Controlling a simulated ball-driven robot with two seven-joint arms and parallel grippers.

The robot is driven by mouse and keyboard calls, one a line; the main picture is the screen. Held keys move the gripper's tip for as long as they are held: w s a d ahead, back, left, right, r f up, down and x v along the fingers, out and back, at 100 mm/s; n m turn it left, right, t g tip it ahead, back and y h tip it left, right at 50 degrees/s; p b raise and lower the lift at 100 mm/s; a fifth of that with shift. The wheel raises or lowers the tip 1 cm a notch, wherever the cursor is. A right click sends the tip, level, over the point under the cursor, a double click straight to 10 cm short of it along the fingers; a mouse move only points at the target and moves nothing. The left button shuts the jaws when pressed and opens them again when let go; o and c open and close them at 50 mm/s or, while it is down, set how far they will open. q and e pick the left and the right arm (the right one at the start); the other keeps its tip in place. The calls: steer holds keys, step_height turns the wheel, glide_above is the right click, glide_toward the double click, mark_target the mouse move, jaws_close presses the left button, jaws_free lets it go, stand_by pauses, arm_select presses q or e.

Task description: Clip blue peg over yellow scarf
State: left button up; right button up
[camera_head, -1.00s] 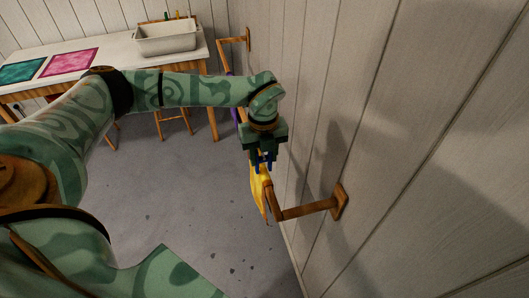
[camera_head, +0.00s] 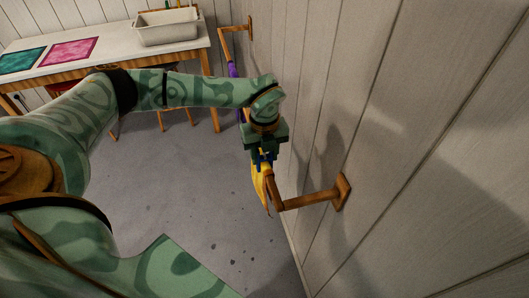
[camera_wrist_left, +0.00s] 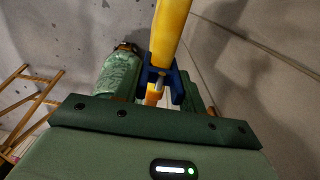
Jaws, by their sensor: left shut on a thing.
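The yellow scarf (camera_head: 262,190) hangs over a wooden rail beside the wall; it also shows in the left wrist view (camera_wrist_left: 169,32). My left gripper (camera_head: 264,158) points down over the scarf and is shut on the blue peg (camera_wrist_left: 161,80). In the left wrist view the peg's two prongs straddle the yellow scarf on the rail, one on each side. I cannot tell if the peg presses fully onto the rail. In the head view the gripper hides most of the peg. My right gripper is not in view.
Wooden wall brackets (camera_head: 325,194) hold the rail near and far. A purple scarf (camera_head: 232,70) hangs further along it. At the back left a table carries a grey tub (camera_head: 168,33), a pink cloth (camera_head: 70,52) and a teal cloth (camera_head: 22,61). The wall is close on the right.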

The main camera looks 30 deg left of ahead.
arm_select(q)
steer(key=shift+f, duration=0.3)
stand_by(0.5)
steer(key=o, duration=1)
steer(key=shift+o, duration=0.2)
step_height(320, 180, up, 16)
steer(key=p, duration=0.3)
steer(key=shift+r+p, duration=0.15)
steer(key=shift+p, duration=0.15)
